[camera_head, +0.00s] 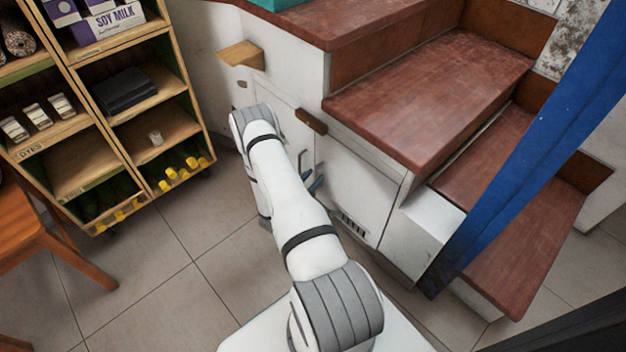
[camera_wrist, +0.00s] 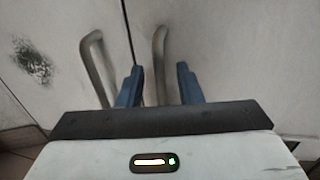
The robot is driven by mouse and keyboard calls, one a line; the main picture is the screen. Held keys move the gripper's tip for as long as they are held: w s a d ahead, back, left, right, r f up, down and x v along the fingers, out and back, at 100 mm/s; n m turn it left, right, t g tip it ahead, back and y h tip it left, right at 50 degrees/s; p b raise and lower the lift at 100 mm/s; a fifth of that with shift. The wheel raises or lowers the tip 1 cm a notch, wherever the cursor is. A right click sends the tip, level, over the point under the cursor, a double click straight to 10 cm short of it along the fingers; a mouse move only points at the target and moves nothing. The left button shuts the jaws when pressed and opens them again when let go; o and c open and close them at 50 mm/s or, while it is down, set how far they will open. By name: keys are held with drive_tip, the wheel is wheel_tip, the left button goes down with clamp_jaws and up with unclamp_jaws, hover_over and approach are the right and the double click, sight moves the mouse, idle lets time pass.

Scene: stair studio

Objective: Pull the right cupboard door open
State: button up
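The right cupboard door (camera_head: 362,188) is a white panel under the wooden stairs, and it looks shut. It also fills the right of the wrist view (camera_wrist: 240,50). Its curved metal handle (camera_wrist: 160,62) stands upright just right of the seam. My gripper (camera_wrist: 158,84) has its two blue fingers apart, one on each side of this handle, with visible gaps; I cannot tell how deep the handle sits between them. The left door (camera_wrist: 60,35) has a similar handle (camera_wrist: 93,65), outside the left finger. In the head view my arm partly hides the doors and gripper (camera_head: 317,184).
Wooden stairs (camera_head: 430,95) rise over the cupboard. A blue post (camera_head: 530,145) slants at the right. A shelf unit (camera_head: 165,90) with goods stands at the left, beside an orange wooden stool (camera_head: 35,235). Tiled floor (camera_head: 180,290) is clear in front.

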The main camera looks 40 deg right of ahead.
drive_tip(key=shift+w+d, duration=0.1)
drive_tip(key=shift+d, duration=0.05)
clamp_jaws()
idle(0.6)
